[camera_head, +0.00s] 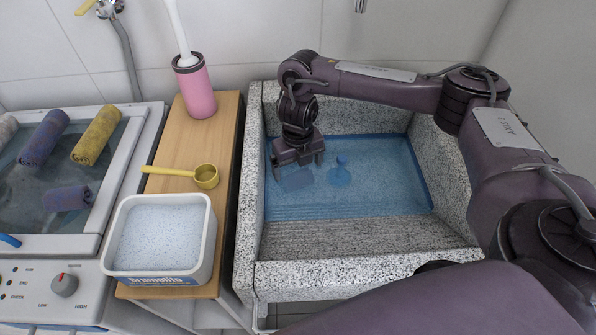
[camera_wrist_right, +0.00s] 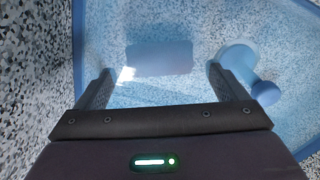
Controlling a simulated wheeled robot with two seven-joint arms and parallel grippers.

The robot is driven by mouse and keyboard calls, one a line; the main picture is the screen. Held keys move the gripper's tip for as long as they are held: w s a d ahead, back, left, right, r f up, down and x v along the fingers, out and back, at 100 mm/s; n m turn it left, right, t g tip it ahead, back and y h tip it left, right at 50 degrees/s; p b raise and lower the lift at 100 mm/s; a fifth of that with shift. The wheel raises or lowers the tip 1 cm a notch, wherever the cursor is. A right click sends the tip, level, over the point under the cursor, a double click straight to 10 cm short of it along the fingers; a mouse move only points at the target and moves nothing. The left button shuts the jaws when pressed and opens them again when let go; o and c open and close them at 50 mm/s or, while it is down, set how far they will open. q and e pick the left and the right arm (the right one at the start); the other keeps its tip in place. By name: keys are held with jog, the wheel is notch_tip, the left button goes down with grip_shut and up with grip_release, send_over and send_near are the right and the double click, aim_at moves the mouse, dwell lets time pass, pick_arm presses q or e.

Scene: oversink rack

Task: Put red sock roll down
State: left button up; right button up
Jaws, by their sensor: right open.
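My right gripper (camera_head: 299,166) is open over the left part of the sink. In the right wrist view its two fingers (camera_wrist_right: 160,76) stand apart with nothing gripped between them. A flat-looking, blue-purple roll shape (camera_wrist_right: 160,58) lies in the blue water beyond and between the fingertips. It also shows just below the gripper in the head view (camera_head: 294,181). It may be the sock roll, but no red shows through the blue tint. My left gripper is not in view.
A blue plug (camera_head: 340,172) stands in the water right of the gripper. The speckled stone sink (camera_head: 350,272) has high walls and a ribbed front slope. A wooden shelf (camera_head: 222,130) holds a pink brush holder (camera_head: 198,92), yellow scoop (camera_head: 205,176) and powder tub (camera_head: 207,240). Several rolls lie on the washer.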

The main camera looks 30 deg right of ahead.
aim_at(298, 175)
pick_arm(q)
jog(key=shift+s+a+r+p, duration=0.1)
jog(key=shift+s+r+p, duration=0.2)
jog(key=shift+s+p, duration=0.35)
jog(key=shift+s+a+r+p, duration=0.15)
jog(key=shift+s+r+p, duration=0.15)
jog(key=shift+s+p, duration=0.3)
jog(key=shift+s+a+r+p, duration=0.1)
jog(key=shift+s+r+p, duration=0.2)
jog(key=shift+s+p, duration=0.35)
pick_arm(e)
notch_tip(298, 175, up, 10)
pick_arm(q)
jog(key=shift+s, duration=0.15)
